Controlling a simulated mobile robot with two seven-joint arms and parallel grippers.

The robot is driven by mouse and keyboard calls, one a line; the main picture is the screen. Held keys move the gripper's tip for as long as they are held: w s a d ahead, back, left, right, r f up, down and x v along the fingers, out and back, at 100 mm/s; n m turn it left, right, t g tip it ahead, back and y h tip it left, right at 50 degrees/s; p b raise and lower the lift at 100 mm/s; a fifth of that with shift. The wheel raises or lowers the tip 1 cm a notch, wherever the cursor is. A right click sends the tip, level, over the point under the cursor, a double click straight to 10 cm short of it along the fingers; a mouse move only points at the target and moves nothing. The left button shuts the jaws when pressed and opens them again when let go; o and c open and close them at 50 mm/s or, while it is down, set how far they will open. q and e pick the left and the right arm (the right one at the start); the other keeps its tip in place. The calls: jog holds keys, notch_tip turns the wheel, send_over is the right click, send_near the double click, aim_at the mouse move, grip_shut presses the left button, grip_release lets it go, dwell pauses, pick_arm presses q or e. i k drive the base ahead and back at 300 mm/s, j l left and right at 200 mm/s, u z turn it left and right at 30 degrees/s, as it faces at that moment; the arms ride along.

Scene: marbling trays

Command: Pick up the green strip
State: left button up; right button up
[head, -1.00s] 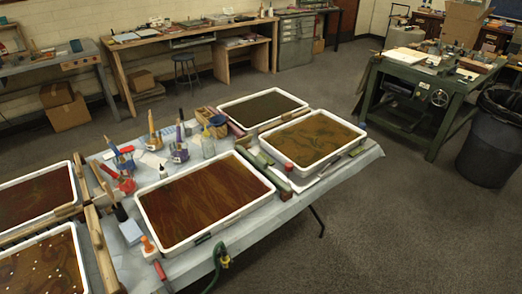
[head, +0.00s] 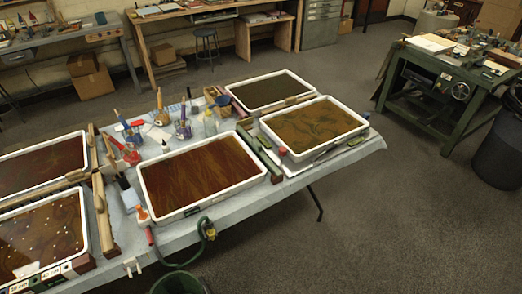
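A narrow green strip (head: 268,160) lies on the cloth-covered table between the middle tray (head: 143,186) and the right-hand tray (head: 364,123). It runs along the gap between their rims. Other narrow bars lie close to it, and I cannot clearly tell where each one ends. Neither of my grippers is in view.
More trays stand at the left and at the back (head: 226,94). Bottles and brushes (head: 183,125) crowd the middle back. A green hose (head: 206,228) hangs at the front edge above a bin (head: 180,283). Open floor (head: 400,230) lies right of the table.

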aim_at(256, 146)
jog(key=l+u, duration=0.25)
jog(key=l, duration=0.25)
jog(key=i+l+u, duration=0.1)
jog(key=l+u, duration=0.15)
jog(key=l, duration=0.3)
jog(key=i+l+u, duration=0.7)
jog(key=l, duration=0.2)
jog(key=i+l+u, duration=0.4)
jog(key=i+l, duration=0.25)
